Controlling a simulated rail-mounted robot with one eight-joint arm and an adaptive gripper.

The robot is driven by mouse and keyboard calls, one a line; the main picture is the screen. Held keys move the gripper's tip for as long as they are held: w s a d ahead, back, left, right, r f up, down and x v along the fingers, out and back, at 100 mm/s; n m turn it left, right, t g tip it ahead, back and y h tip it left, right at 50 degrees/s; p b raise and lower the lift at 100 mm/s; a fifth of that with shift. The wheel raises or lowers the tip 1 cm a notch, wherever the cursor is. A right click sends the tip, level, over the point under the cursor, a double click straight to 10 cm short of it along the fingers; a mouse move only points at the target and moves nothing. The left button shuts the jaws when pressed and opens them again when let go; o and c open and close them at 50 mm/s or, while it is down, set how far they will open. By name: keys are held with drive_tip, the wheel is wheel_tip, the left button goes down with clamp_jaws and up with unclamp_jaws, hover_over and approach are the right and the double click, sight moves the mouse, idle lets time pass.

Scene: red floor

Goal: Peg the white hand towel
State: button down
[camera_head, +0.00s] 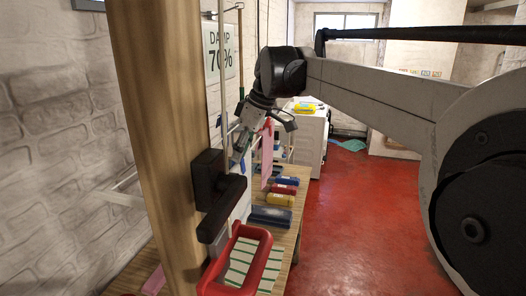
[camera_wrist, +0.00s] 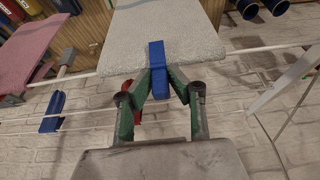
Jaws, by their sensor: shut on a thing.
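The white hand towel (camera_wrist: 185,25) looks grey-white in the wrist view, hanging at a pale line, with its edge facing my gripper. My gripper (camera_wrist: 160,82) has its green fingers shut on a blue peg (camera_wrist: 157,54). The peg's far end overlaps the towel's edge near its middle. I cannot tell whether its jaws straddle both towel and line. In the head view my gripper (camera_head: 243,150) is by the lines left of the white machine, and the held peg is too small to make out.
A pink towel (camera_wrist: 45,38) hangs to the left, with another blue peg (camera_wrist: 53,110) nearby. A red peg (camera_wrist: 130,117) shows partly behind my finger. A red-rimmed basket (camera_head: 264,243) and several coloured packs stand on the wooden bench.

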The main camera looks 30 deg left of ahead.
drive_tip(key=c, duration=1.5)
unclamp_jaws()
drive_tip(key=shift+c, duration=0.2)
drive_tip(key=v, duration=1.2)
drive_tip(key=shift+d, duration=0.15)
drive_tip(key=d+f+m+t+b, duration=0.2)
drive_tip(key=d+f+m+b, duration=0.3)
drive_tip(key=d, duration=1)
drive_tip(key=d+f+m+t+b, duration=0.25)
drive_tip(key=d+f+m, duration=0.3)
drive_tip(key=d, duration=1.05)
drive_tip(key=s+d+f+m+t+h+b, duration=0.1)
drive_tip(key=s+d+f+m+b, duration=0.1)
drive_tip(key=s+d+f, duration=0.4)
drive_tip(key=s+d+f+m+t+h+b, duration=0.1)
drive_tip(key=s+d+f+m+b, duration=0.2)
drive_tip(key=d+f, duration=0.8)
drive_tip(key=s+d+f+m+t+h+b, duration=0.2)
drive_tip(key=s+d+f+m, duration=0.3)
drive_tip(key=s+d+f, duration=0.3)
wheel_tip(320, 180, down, 4)
drive_tip(key=shift+s+d+r+b, duration=0.15)
drive_tip(key=shift+s+b, duration=0.2)
drive_tip(key=shift+s, duration=0.35)
drive_tip(key=shift+m, duration=0.25)
